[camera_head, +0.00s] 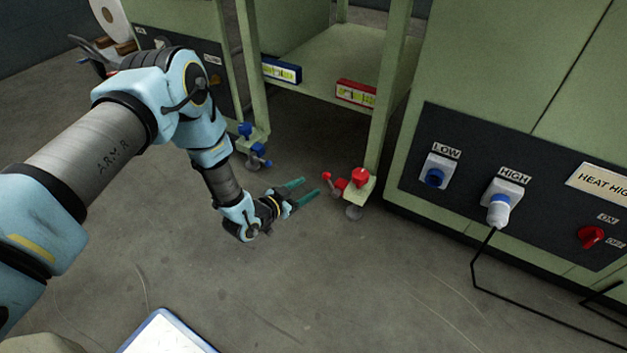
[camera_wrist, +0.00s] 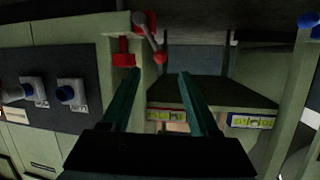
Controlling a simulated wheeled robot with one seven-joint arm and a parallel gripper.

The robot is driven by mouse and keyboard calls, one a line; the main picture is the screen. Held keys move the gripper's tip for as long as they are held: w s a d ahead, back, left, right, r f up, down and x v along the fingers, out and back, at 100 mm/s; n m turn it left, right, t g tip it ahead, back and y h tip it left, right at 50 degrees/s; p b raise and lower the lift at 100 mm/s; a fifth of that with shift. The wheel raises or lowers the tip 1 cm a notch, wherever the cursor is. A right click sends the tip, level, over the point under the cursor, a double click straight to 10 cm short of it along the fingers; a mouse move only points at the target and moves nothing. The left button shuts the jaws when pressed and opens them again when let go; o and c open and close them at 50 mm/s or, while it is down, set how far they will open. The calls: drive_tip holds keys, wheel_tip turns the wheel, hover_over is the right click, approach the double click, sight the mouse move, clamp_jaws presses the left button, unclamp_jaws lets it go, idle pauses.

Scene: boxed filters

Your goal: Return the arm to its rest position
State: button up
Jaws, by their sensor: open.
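My gripper (camera_head: 311,188) is at the end of my blue and grey arm (camera_head: 85,155), which reaches out from the left of the head view. Its two teal fingers are parted with nothing between them. The fingers point toward the red clamp (camera_head: 358,178) at the foot of the frame, short of it in the picture. In the wrist view my gripper (camera_wrist: 160,73) also shows open and empty, with the red clamp (camera_wrist: 123,60) beyond the left fingertip. I cannot tell the exact gap.
A red-edged box (camera_head: 356,93) and a blue-edged box (camera_head: 282,70) sit on the green shelf (camera_head: 345,55). Blue clamps (camera_head: 258,151) are at its left foot. A cabinet panel with a plugged HIGH socket (camera_head: 500,198) stands right. Floor below my gripper is clear.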

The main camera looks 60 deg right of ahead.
drive_tip(key=shift+a, duration=0.25)
drive_tip(key=shift+w, duration=0.1)
idle(0.3)
